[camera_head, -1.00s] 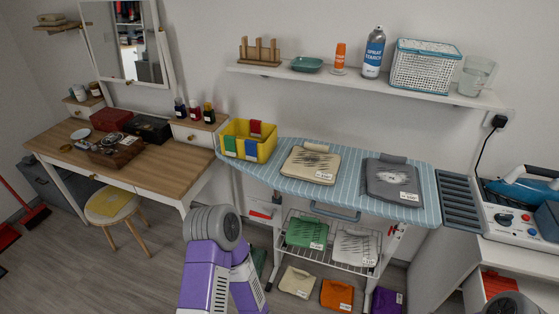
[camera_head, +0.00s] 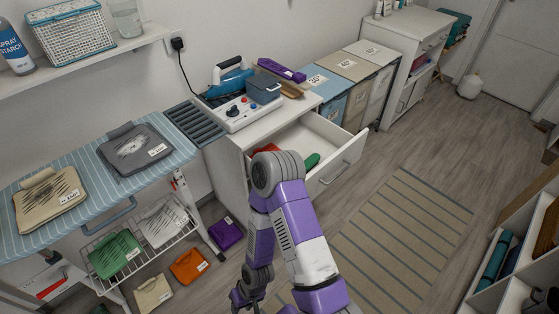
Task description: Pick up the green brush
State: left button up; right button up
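A green object (camera_head: 312,161), which looks like the green brush, lies inside the open white drawer (camera_head: 343,160) of the cabinet under the steam iron. Only part of it shows; the drawer's near part is partly covered by my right arm. My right gripper (camera_head: 240,300) points down at the bottom edge of the picture, low in front of the cabinet and well apart from the drawer. It is small, dark and partly cut off, so its opening is unclear. My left gripper is out of view.
A red-orange item (camera_head: 266,149) also lies in the drawer. A blue iron (camera_head: 230,72) and a purple item (camera_head: 281,69) are on the cabinet top. The ironing board (camera_head: 95,165) is at left. A striped rug (camera_head: 400,235) covers open floor; cubby shelving (camera_head: 515,245) stands at right.

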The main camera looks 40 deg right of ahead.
aim_at(313, 161)
jog(key=z, duration=1.7)
